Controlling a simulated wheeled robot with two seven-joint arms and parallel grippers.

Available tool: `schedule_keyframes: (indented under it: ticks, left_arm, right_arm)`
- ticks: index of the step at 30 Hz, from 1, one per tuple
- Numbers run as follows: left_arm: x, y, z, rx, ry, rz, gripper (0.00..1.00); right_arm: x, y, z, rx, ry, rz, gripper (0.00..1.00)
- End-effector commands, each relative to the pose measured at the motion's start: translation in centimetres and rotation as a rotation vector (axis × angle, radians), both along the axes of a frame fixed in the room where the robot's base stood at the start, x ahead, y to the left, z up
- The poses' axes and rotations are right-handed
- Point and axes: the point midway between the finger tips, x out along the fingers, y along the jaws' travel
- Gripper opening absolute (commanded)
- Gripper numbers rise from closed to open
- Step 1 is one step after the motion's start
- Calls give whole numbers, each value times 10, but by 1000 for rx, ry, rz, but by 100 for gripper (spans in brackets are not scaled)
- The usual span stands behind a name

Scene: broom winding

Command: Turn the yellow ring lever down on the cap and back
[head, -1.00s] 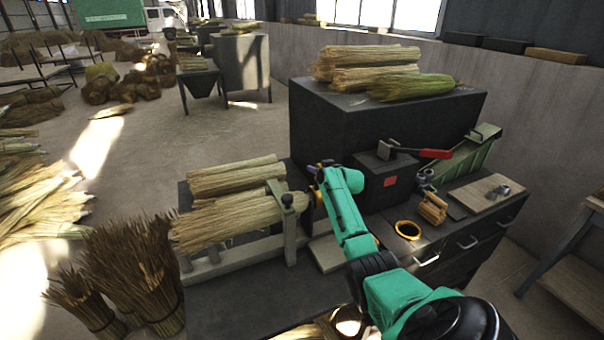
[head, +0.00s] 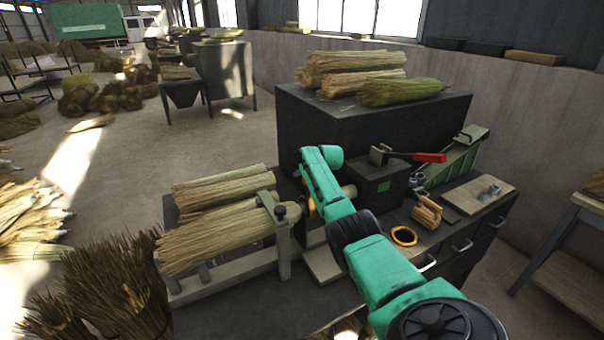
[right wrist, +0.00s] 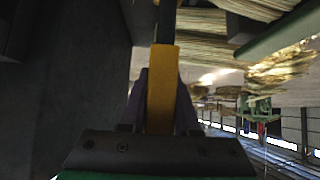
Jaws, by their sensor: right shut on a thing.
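The yellow lever (right wrist: 160,75) runs straight between the two fingers of my right gripper (right wrist: 162,103) in the right wrist view. The gripper is shut on it. In the head view a small yellow part (head: 312,208) shows beside my green right arm, at the right end of the broom bundle (head: 222,235) in its cradle. The arm hides most of the lever and the fingers there. The grey box (head: 377,180) behind the arm bears a green square light. I cannot make out the cap clearly. My left gripper is not in view.
A clamp post (head: 283,240) stands at the bundle's right end, close to my arm. A board (head: 477,193) lies at the bench's right.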

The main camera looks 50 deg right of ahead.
Motion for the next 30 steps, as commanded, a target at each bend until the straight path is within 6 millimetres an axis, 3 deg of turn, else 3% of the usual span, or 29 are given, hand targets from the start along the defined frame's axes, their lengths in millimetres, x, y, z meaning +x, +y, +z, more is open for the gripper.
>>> schedule_keyframes:
  ticks: [3, 4, 6, 19, 30]
  left_arm:
    - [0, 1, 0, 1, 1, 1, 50]
    - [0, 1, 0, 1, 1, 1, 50]
    - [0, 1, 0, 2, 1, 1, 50]
    - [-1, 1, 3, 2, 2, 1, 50]
    - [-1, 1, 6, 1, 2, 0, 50]
  right_arm:
    - [0, 0, 1, -2, -2, 0, 0]
    - [0, 0, 2, -2, -3, 1, 41]
    - [0, 0, 1, -2, -3, 1, 60]
    - [-2, 2, 4, -1, -2, 2, 60]
    - [-33, 12, 30, -3, -3, 2, 60]
